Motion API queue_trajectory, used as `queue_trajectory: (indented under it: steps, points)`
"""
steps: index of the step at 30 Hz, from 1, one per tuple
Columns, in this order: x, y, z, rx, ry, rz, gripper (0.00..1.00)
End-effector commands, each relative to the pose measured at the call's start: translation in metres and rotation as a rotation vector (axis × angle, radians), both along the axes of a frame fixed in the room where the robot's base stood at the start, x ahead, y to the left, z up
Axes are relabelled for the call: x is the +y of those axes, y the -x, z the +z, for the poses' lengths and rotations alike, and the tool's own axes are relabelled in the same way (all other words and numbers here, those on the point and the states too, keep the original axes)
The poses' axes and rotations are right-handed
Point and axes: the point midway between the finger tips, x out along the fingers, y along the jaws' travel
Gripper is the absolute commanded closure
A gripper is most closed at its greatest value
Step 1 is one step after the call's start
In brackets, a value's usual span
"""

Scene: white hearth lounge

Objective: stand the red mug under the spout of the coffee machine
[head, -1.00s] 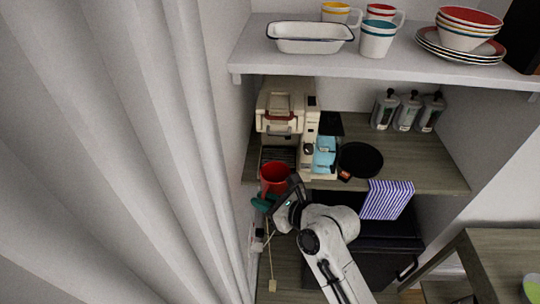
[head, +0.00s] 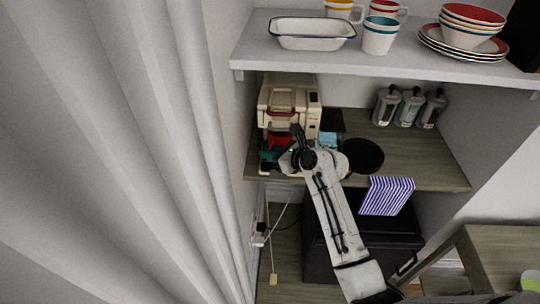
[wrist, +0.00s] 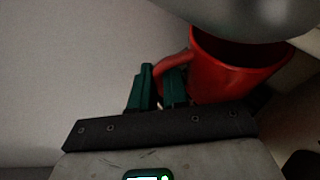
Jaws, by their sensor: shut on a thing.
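The red mug (wrist: 232,72) is upright in the wrist view, with its handle toward the left. My gripper (wrist: 160,84) has its green fingers shut on the handle. A rounded grey part of the machine hangs over the mug's rim. In the head view the mug (head: 279,140) shows only in part, inside the front of the cream coffee machine (head: 290,97). My gripper (head: 270,158) and arm hide the rest of it there. I cannot see the spout itself, nor whether the mug's base touches the drip tray.
The machine stands at the left end of a wooden counter (head: 430,165), close to the wall. A black round pan (head: 362,156) lies to its right. Several bottles (head: 409,109) stand behind. A shelf (head: 400,68) with crockery is above.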

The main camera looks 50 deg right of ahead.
Motion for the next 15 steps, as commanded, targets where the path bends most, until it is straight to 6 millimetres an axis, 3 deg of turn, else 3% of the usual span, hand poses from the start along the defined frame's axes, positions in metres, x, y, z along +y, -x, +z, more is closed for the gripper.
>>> queue_trajectory:
  steps: [8, 9, 15]
  points:
    - [0.0025, 0.0011, -0.0100, 0.003, -0.003, 0.002, 1.00]
    - [0.0027, 0.0015, -0.0111, 0.005, -0.004, 0.003, 0.84]
    - [0.0027, 0.0016, -0.0111, 0.005, -0.004, 0.002, 0.65]
